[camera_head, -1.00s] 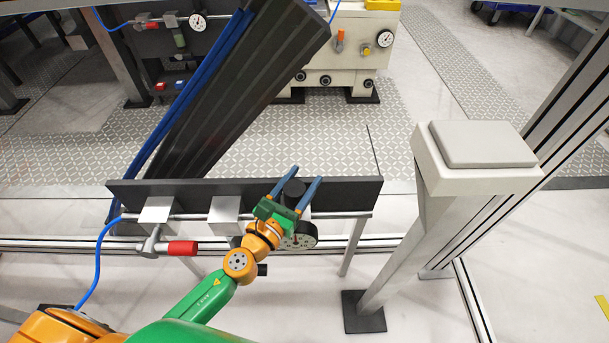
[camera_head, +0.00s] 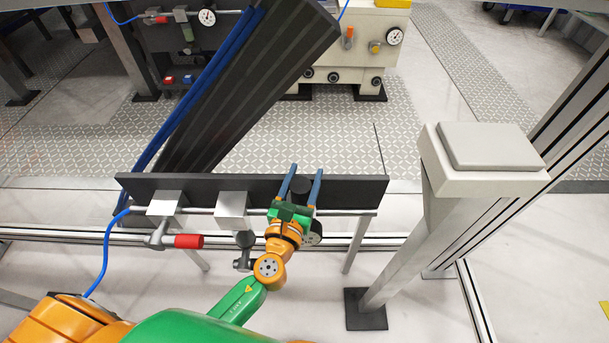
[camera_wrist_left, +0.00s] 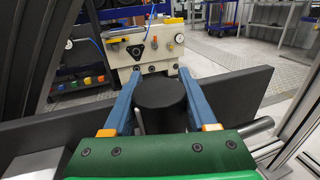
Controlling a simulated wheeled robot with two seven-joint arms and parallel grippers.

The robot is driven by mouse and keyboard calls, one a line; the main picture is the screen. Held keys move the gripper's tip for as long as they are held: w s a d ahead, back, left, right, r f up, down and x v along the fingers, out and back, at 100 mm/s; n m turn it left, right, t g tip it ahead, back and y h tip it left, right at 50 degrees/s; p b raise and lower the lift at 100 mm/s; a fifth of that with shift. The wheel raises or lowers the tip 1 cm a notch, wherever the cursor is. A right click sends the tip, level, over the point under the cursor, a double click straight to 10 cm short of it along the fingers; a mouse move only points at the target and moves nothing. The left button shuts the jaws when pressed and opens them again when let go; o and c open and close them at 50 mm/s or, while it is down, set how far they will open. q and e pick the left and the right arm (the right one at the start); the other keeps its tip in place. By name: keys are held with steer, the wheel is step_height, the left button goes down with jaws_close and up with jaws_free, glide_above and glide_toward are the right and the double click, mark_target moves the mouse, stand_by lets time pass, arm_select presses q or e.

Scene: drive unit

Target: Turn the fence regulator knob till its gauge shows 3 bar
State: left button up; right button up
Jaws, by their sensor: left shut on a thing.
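The fence regulator knob (camera_head: 301,187) is a dark round cylinder at the dark fence plate, right of its middle. My left gripper (camera_head: 302,176) has its two blue fingers on either side of the knob and is shut on it. In the left wrist view the knob (camera_wrist_left: 160,92) stands between the two fingers (camera_wrist_left: 159,88). The regulator's gauge (camera_head: 314,236) sits just below the knob, mostly hidden behind my gripper, so its reading cannot be made out. My right gripper is not in view.
The dark fence plate (camera_head: 355,190) has a rail with metal blocks and a red-handled valve (camera_head: 188,241) on the left. A grey-topped post (camera_head: 489,148) stands to the right. Other gauges (camera_head: 394,36) are on the machine behind. A blue hose (camera_head: 104,245) hangs at left.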

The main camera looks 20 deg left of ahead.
mark_target(297, 197)
arm_select(q)
steer(key=o, duration=1.4)
steer(key=shift+c, duration=0.2)
steer(key=s, duration=0.6)
steer(key=shift+s+f+b, duration=0.1)
steer(key=shift+s+b, duration=0.15)
steer(key=shift+b, duration=0.15)
steer(key=shift+s+d, duration=0.1)
steer(key=shift+s, duration=0.2)
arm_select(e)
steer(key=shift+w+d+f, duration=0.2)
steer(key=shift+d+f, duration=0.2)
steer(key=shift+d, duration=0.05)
